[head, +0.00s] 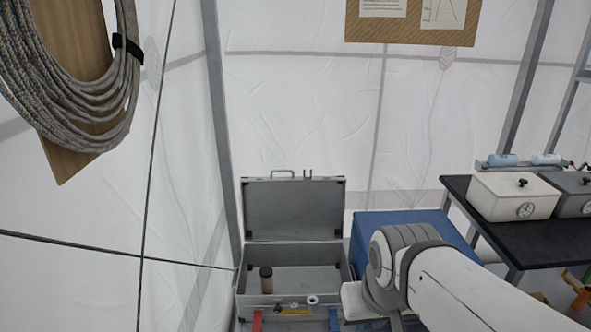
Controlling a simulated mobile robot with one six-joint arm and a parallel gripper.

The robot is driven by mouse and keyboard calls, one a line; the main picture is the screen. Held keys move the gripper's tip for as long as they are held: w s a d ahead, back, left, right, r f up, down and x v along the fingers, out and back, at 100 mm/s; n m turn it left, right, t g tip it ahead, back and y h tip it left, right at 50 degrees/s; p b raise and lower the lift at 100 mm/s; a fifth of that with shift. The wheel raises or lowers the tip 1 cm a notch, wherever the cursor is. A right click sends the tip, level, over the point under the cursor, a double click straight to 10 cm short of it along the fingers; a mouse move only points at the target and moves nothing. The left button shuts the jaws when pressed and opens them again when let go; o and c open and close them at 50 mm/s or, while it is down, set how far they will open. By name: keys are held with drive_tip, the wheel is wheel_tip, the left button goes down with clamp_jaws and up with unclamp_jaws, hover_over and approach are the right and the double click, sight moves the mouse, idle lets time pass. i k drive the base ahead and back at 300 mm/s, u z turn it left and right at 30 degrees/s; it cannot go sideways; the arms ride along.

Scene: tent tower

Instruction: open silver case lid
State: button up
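The silver case (241,282) stands on the floor at the lower middle of the head view. Its lid (293,210) is raised and stands about upright at the back, with its dark inner side facing me. A handle shows on the lid's top edge. Inside the case is a dark cylinder with a tan band (266,280). A small white roll (312,300) and a yellow item (293,308) are at the front edge. My arm comes in from the lower right, its wrist just right of the case. My gripper's fingers cannot be made out.
A blue box (420,222) stands right of the case, partly behind my arm. A black table (535,233) with a white lidded box (514,196) is at the right. Coiled rope (45,90) hangs at upper left. Thin dark lines cross the left side.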

sight(293, 208)
drive_tip(key=z, duration=0.05)
drive_tip(key=i, duration=1)
drive_tip(key=z, duration=0.05)
